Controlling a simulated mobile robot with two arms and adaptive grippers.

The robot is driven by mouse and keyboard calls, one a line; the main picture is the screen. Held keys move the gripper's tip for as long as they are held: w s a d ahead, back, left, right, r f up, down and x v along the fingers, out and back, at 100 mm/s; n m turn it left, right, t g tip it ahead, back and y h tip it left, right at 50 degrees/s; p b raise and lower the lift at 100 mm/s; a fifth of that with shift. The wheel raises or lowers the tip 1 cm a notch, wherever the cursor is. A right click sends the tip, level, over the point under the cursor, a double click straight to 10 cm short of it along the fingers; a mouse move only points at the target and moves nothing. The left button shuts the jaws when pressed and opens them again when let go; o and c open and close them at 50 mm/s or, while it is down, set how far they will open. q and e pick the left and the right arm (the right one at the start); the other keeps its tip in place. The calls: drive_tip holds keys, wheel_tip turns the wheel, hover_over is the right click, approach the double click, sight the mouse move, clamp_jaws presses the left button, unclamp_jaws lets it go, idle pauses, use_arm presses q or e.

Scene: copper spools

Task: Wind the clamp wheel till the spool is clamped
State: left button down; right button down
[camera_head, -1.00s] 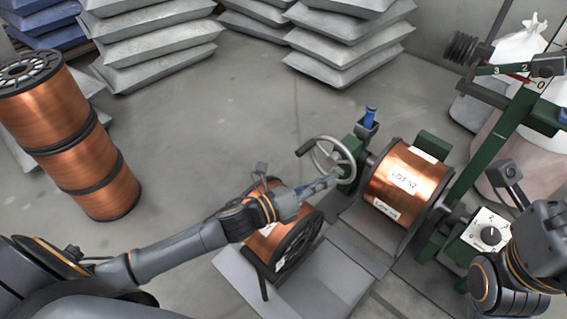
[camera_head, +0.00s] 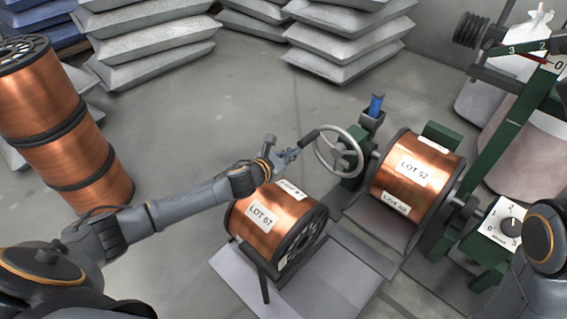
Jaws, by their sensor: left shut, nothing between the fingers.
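The clamp wheel (camera_head: 321,159), a grey spoked ring with a dark handle (camera_head: 309,137) pointing to the upper left, stands on the left side of the green winding stand. The copper spool labelled LOT 52 (camera_head: 428,178) lies on its side in the stand, right of the wheel. I cannot tell how tightly it is held. My left gripper (camera_head: 294,153) is shut and empty, just left of the wheel and below its handle; a small gap seems to separate them. My right arm shows at the right edge, but its gripper is out of view.
A second copper spool, LOT 57 (camera_head: 265,214), lies below my left arm on a grey ramp plate (camera_head: 322,284). Stacked copper spools (camera_head: 60,160) stand at the left. Grey sacks (camera_head: 345,50) are piled behind. A dial box (camera_head: 505,224) is at the right. Open floor lies behind the wheel.

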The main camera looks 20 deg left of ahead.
use_arm(q)
drive_tip(key=shift+w+d+f, duration=0.1)
drive_tip(key=shift+w+d, duration=0.05)
drive_tip(key=shift+w, duration=0.35)
